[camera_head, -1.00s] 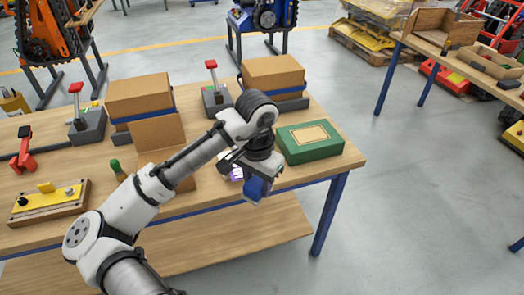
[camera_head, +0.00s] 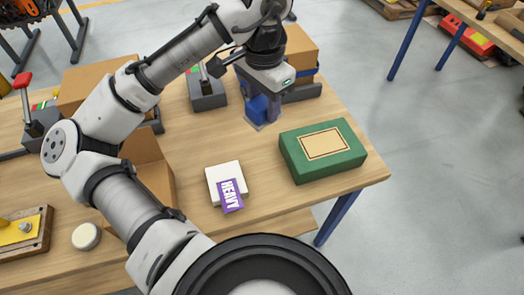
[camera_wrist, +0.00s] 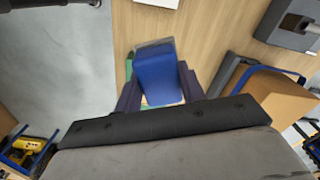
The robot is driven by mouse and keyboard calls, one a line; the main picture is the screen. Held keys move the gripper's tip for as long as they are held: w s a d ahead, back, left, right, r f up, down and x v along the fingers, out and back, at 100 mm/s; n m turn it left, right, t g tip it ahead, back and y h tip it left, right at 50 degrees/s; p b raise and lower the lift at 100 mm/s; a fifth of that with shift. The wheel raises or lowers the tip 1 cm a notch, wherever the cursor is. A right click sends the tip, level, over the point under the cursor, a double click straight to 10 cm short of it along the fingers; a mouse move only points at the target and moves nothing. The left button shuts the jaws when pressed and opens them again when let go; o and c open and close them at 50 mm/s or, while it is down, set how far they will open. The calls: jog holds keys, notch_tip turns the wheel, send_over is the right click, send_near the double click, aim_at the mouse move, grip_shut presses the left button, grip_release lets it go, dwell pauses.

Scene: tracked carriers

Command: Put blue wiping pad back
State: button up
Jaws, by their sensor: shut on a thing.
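My gripper (camera_head: 262,112) is shut on the blue wiping pad (camera_head: 257,108), which hangs below it in the head view. The pad is over the table, left of and behind the green box. In the wrist view the pad (camera_wrist: 158,78) sits between the two dark fingers (camera_wrist: 158,90). Whether its lower edge touches the table cannot be told.
The green box (camera_head: 322,150) stands near the table's right corner. A white block (camera_head: 222,172) with a purple HEAVY label (camera_head: 231,196) lies in front. A cardboard box (camera_head: 301,48) and a lever device (camera_head: 206,90) stand behind. Bare tabletop lies between them.

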jog(key=shift+w+f, duration=0.15)
jog(key=shift+f, duration=0.2)
notch_tip(320, 180, down, 19)
jog(key=shift+f, duration=0.1)
jog(key=shift+f, duration=0.15)
jog(key=o, duration=1.1)
notch_tip(320, 180, up, 12)
jog(key=shift+r, duration=0.2)
